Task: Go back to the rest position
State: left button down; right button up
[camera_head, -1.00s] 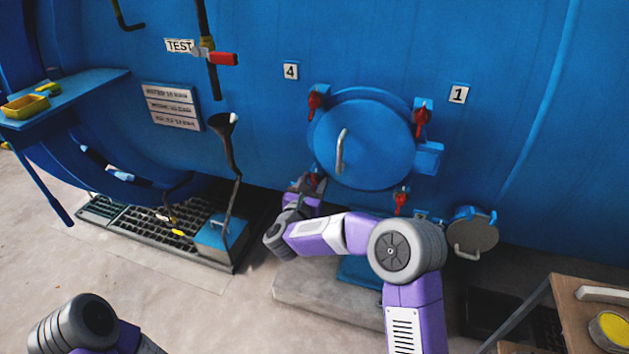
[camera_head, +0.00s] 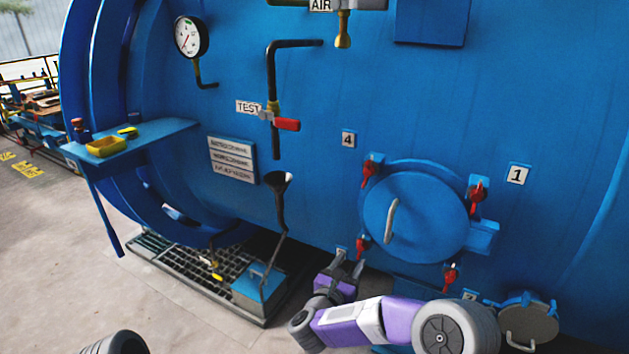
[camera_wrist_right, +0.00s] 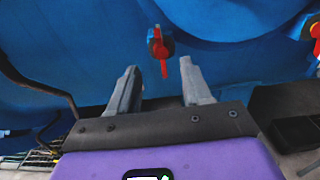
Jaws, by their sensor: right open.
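My right gripper (camera_head: 347,264) is open and empty, low at the left of the round blue hatch (camera_head: 415,212). Its two grey fingers stand apart in the right wrist view (camera_wrist_right: 158,85). The lower-left red clamp handle (camera_head: 361,246) is just beyond the fingertips and hangs down; it also shows in the right wrist view (camera_wrist_right: 159,52), between and past the fingers, apart from them. The hatch looks closed, with other red clamp handles (camera_head: 477,192) around its rim. Only a rounded part of my left arm shows at the bottom left; the left gripper is out of view.
A blue shelf (camera_head: 165,137) with a yellow tray (camera_head: 106,147) juts out at the left. A black funnel pipe (camera_head: 280,215) rises from a floor grating (camera_head: 180,262). A round grey lid (camera_head: 530,322) is at the lower right. Open floor lies at the left.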

jog(key=s+a+f+n+g+y+p, duration=0.25)
jog(key=s+f+n+y, duration=0.25)
jog(key=f+n, duration=0.65)
jog(key=s+a+f+n+g+y+p, duration=0.1)
jog(key=s+f+n+g+y+p, duration=0.3)
jog(key=f+n, duration=0.75)
jog(key=s+f+n+g+y+p, duration=0.1)
jog(key=s+n+g, duration=0.3)
jog(key=s+n, duration=0.4)
jog(key=s+a+f+n+g+y+p, duration=0.1)
jog(key=s+f+n+g+y, duration=0.3)
jog(key=s+n, duration=0.5)
jog(key=s, duration=0.7)
jog(key=shift+a+f, duration=0.25)
jog(key=shift+w, duration=0.1)
jog(key=shift+c, duration=0.6)
jog(key=shift+d, duration=0.15)
